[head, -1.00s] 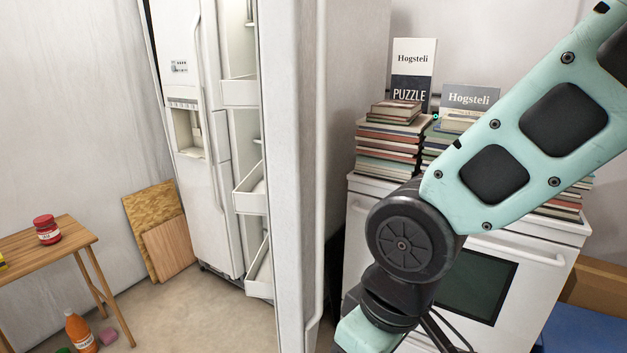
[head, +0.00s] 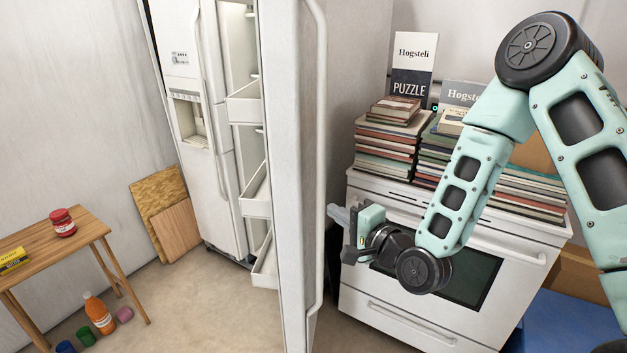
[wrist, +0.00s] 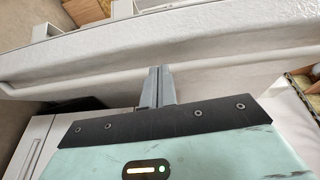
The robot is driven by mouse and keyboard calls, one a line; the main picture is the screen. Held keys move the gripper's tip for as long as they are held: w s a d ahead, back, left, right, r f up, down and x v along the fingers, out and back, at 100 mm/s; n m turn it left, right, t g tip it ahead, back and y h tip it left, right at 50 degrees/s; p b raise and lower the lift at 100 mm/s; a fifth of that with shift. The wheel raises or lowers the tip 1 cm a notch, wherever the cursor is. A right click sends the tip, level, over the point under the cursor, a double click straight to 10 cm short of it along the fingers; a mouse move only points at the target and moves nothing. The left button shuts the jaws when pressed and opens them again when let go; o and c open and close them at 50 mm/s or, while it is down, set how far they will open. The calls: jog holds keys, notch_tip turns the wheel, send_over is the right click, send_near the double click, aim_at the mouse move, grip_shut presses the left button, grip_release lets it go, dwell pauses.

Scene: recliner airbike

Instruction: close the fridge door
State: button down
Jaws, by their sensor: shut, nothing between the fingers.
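The white fridge has its right door (head: 300,160) swung wide open toward me, with a long vertical handle (head: 321,150) along its edge. Inside shelves and bins (head: 255,190) show behind the door. The left door (head: 190,120), with the dispenser, looks closed. My gripper (head: 337,213) is right of the open door, close to the handle, with its fingers pointing left. In the wrist view my gripper (wrist: 156,72) is shut and empty, its fingertips overlapping the handle bar (wrist: 100,80). I cannot tell whether they touch the handle or the door.
A white stove (head: 440,260) stacked with books (head: 385,145) stands right behind my arm. A wooden table (head: 60,240) with a red jar (head: 62,222) is at the left, bottles on the floor near it. Boards (head: 165,220) lean on the wall. Floor left of the door is clear.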

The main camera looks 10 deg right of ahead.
jog(key=p, duration=0.4)
send_near(303, 183)
jog(key=shift+m, duration=0.4)
jog(key=x, duration=0.5)
jog(key=shift+w+a, duration=0.2)
jog(key=shift+w, duration=0.1)
